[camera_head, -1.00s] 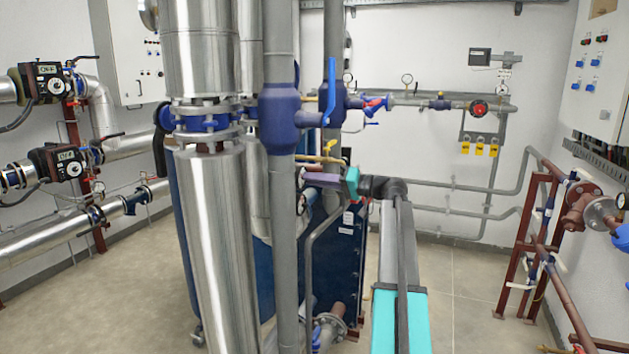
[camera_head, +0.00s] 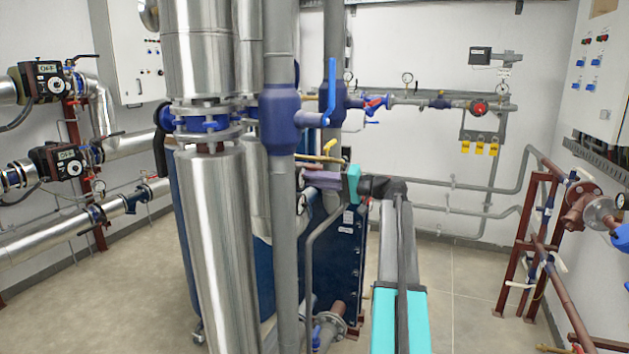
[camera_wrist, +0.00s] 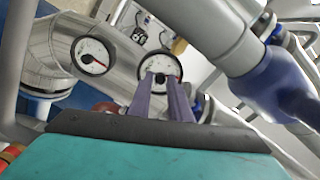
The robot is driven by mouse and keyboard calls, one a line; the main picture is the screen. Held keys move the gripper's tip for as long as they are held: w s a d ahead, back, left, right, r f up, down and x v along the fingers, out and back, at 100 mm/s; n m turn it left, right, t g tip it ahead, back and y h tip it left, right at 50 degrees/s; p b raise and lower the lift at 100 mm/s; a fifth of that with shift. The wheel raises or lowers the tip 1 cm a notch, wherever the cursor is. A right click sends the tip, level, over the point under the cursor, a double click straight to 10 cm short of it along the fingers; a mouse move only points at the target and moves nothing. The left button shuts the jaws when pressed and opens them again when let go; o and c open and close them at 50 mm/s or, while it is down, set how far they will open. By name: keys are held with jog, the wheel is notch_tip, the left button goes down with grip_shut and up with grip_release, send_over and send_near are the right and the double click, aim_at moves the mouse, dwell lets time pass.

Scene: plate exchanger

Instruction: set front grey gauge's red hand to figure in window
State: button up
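Two round white-faced gauges with red hands show in the wrist view. The left gauge (camera_wrist: 91,55) is wholly visible, with dark marks and a thin hand. The right gauge (camera_wrist: 163,65) has a dark rim, and the finger tips cover its lower part. My gripper (camera_wrist: 162,77) has two purple fingers with a gap between them, in front of the right gauge; contact cannot be told. In the head view my gripper (camera_head: 311,181) is beside the grey vertical pipe, with a small gauge (camera_head: 302,204) just below it. I cannot read a figure in any window near the gauges.
A grey pipe with a blue valve body (camera_wrist: 275,80) fills the right of the wrist view. In the head view, grey vertical pipe (camera_head: 286,230) and silver pipe (camera_head: 221,250) stand left of my gripper. Open floor (camera_head: 470,285) lies to the right.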

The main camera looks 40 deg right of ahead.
jog(key=shift+o, duration=1.4)
jog(key=b+v, duration=0.2)
jog(key=v, duration=1.2)
jog(key=shift+b, duration=0.3)
jog(key=shift+a, duration=0.1)
